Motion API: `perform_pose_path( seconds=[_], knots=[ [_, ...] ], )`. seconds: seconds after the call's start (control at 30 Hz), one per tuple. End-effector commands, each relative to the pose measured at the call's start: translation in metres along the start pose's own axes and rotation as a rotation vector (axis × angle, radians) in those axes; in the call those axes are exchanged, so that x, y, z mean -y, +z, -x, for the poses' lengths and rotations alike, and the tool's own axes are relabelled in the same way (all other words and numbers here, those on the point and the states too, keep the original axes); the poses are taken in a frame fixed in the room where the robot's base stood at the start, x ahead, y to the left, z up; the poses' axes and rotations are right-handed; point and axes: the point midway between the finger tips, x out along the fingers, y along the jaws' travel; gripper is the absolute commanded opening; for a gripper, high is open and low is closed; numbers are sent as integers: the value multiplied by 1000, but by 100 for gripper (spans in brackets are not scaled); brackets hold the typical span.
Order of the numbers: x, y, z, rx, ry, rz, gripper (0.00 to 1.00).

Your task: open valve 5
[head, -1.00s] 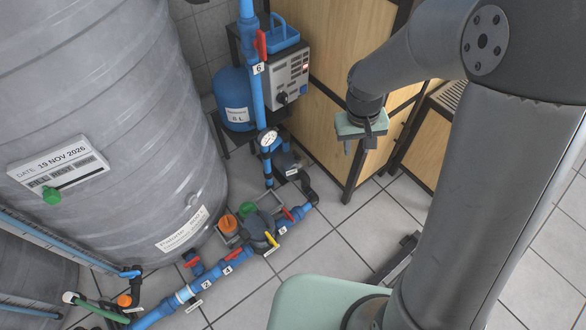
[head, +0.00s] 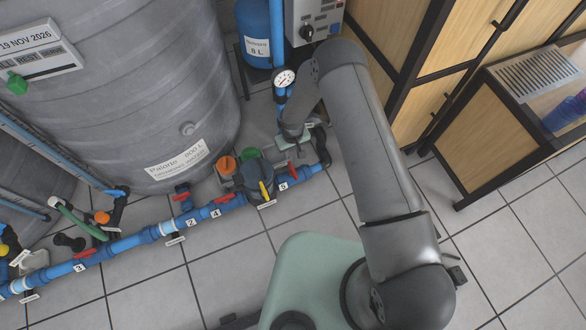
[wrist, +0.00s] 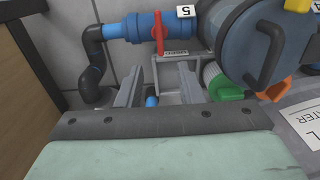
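Valve 5 has a red lever handle (head: 288,169) on the blue floor pipe, beside the "5" label (head: 283,186). In the wrist view the red handle (wrist: 160,34) stands crosswise to the blue pipe, next to the white "5" label (wrist: 186,11). My gripper (wrist: 160,86) is open, its two grey fingers spread with the handle ahead between their lines. I see no contact between fingers and handle. In the head view my gripper (head: 291,142) is low, just behind the pipe's right end, partly hidden by my arm.
A black elbow pipe (wrist: 92,62) lies left of the valve in the wrist view, and a blue round pump housing (wrist: 236,42) lies right. A green cap (wrist: 232,95) is close by. The big grey tank (head: 120,110) stands at left; wooden cabinets (head: 395,35) at right.

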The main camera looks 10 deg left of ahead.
Motion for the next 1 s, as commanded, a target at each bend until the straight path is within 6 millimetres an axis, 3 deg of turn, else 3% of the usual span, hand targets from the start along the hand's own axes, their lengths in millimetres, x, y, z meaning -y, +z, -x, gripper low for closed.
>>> perform_pose_path(
  seconds=[0.03,0.3,0.6,0.8,1.0],
  knots=[
    [0,1,-15,3,0,0,34],
    [0,1,-75,2,0,-1,34],
    [0,1,-130,1,0,-1,34],
    [-1,1,-145,1,1,-1,34],
    [-1,0,-146,0,1,-1,34]
  ],
)
